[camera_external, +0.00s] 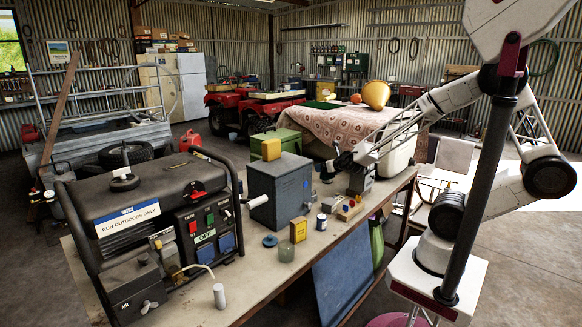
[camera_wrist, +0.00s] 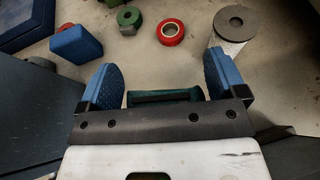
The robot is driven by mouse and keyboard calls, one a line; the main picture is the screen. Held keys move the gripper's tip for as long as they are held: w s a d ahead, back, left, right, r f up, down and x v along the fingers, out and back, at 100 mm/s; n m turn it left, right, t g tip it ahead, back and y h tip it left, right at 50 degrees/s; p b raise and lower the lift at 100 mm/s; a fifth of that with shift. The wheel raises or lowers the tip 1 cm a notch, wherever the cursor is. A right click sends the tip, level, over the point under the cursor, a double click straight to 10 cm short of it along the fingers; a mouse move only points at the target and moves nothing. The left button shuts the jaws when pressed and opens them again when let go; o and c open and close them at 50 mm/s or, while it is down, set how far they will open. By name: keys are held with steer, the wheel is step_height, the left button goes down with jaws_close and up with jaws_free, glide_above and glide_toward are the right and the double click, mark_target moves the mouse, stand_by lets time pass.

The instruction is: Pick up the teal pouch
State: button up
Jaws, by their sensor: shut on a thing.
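In the wrist view my gripper (camera_wrist: 162,76) shows two blue ribbed finger pads set apart. A dark teal thing, apparently the teal pouch (camera_wrist: 164,96), spans the space between the pads, close to the gripper body. Only a narrow strip of it shows; the rest is hidden by my gripper. In the external view my gripper (camera_external: 343,162) is over the far part of the workbench, right of the blue-grey metal box. I cannot make out the pouch there.
The workbench (camera_external: 262,296) carries a generator (camera_external: 150,215), a blue-grey box (camera_external: 285,190) and small containers. In the wrist view a blue block (camera_wrist: 76,45), a green roll (camera_wrist: 128,16), a red tape roll (camera_wrist: 170,32) and a pale cylinder (camera_wrist: 234,38) stand beyond the fingers.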

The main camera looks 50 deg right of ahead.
steer(key=shift+r, duration=0.5)
steer(key=shift+r, duration=0.1)
